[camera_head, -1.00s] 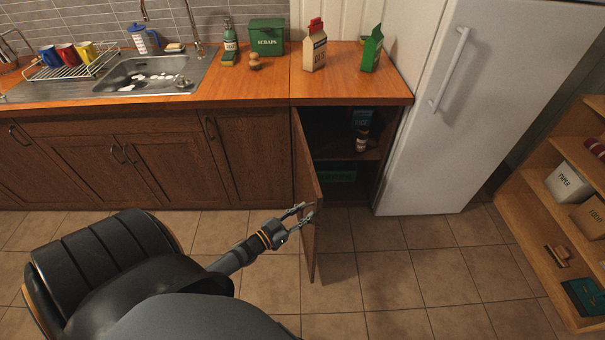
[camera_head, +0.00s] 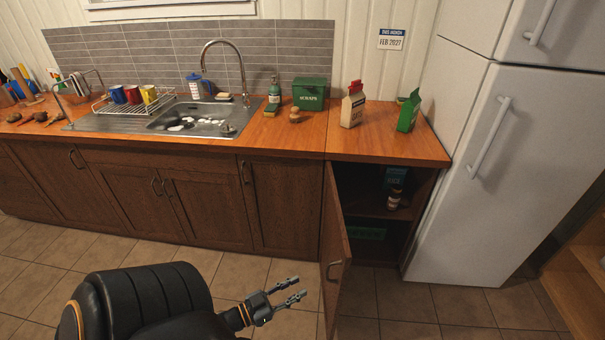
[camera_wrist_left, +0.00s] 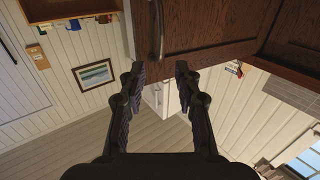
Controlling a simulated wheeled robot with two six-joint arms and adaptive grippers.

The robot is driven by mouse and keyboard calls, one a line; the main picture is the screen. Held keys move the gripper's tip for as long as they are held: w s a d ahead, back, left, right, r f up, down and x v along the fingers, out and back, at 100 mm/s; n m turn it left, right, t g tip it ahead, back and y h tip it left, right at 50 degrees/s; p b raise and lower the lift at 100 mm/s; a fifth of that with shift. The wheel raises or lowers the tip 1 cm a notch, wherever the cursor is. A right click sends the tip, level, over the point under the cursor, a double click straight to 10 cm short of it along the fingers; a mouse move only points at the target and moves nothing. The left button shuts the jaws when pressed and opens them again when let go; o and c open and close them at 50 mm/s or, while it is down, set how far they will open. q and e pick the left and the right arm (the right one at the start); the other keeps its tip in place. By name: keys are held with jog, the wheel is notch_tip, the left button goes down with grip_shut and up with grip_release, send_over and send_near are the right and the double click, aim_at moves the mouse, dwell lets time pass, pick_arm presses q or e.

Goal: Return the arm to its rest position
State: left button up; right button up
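My left gripper (camera_head: 302,287) is in front of the cabinets, low and left of the open cabinet door (camera_head: 334,235). Its two fingers are spread with nothing between them, and it appears apart from the door handle (camera_head: 335,269). In the left wrist view the gripper (camera_wrist_left: 160,70) is also open and empty, with a wooden door and its handle (camera_wrist_left: 157,30) beyond the fingertips. My right gripper is in neither view.
The open cupboard holds a dark jar (camera_head: 394,197) and a blue package (camera_head: 396,177). The counter (camera_head: 290,135) above carries a carton (camera_head: 352,106) and a green scraps box (camera_head: 309,93). A white fridge (camera_head: 480,190) stands at right. Tiled floor lies around the gripper.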

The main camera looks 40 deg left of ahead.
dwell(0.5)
pick_arm(q)
jog(key=s+a+f+n+g+y, duration=0.1)
jog(key=s+f+g+y, duration=0.3)
jog(key=f, duration=0.8)
jog(key=s+a+f+n+g+y, duration=0.15)
jog(key=s+f+g, duration=0.35)
jog(key=f, duration=0.7)
jog(key=s+d+f+g, duration=0.3)
jog(key=s+d+f, duration=0.1)
jog(key=s, duration=0.3)
jog(key=s+d+f+g, duration=0.4)
jog(key=s+f, duration=0.2)
jog(key=s, duration=0.2)
jog(key=shift+d+f, duration=0.2)
jog(key=shift+f, duration=0.1)
jog(key=shift+s, duration=0.1)
